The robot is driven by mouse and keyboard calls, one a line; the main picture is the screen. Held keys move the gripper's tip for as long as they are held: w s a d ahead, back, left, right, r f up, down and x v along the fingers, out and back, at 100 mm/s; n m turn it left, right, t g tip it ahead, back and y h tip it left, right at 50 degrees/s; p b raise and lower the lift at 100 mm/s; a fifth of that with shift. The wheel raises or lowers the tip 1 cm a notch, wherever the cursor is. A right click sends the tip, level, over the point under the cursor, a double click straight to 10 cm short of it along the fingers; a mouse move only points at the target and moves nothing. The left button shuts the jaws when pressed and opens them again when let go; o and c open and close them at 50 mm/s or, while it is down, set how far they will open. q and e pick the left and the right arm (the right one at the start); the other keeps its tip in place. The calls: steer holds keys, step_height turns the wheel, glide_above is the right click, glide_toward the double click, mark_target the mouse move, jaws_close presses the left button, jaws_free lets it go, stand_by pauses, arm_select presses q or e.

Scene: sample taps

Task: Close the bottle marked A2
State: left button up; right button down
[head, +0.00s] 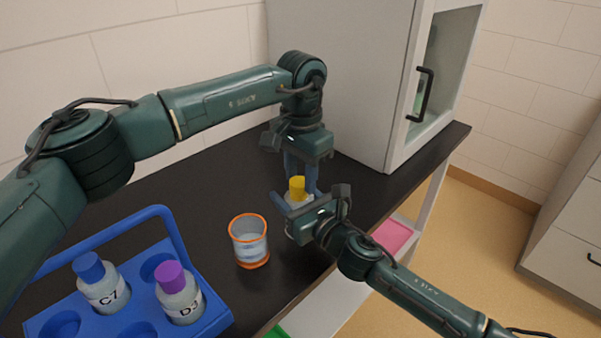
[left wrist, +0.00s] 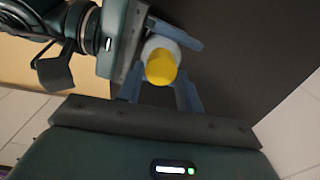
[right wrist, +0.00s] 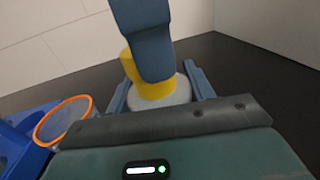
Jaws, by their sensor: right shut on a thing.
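A pale bottle (head: 292,201) with a yellow cap (head: 298,188) is at the table's right side; its label is hidden, so I cannot read a mark. My right gripper (head: 298,206) is shut on the bottle's body from the right. My left gripper (head: 301,184) points down from above, its fingers on either side of the cap, apparently with a gap. In the left wrist view the yellow cap (left wrist: 161,68) sits at the bottle top, between the fingertips. In the right wrist view a left finger partly covers the cap (right wrist: 156,90). I cannot tell whether it is tight.
An orange-rimmed clear beaker (head: 249,241) stands just left of the bottle. A blue rack (head: 205,325) at the front left holds bottles C7 (head: 98,283) and D-something (head: 179,293). A glass-fronted cabinet (head: 350,80) stands behind. The dark table's (head: 190,190) middle left is clear.

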arm_select(q)
steer(key=o, duration=0.4)
steer(key=shift+c, duration=0.2)
steer(key=shift+r, duration=2.3)
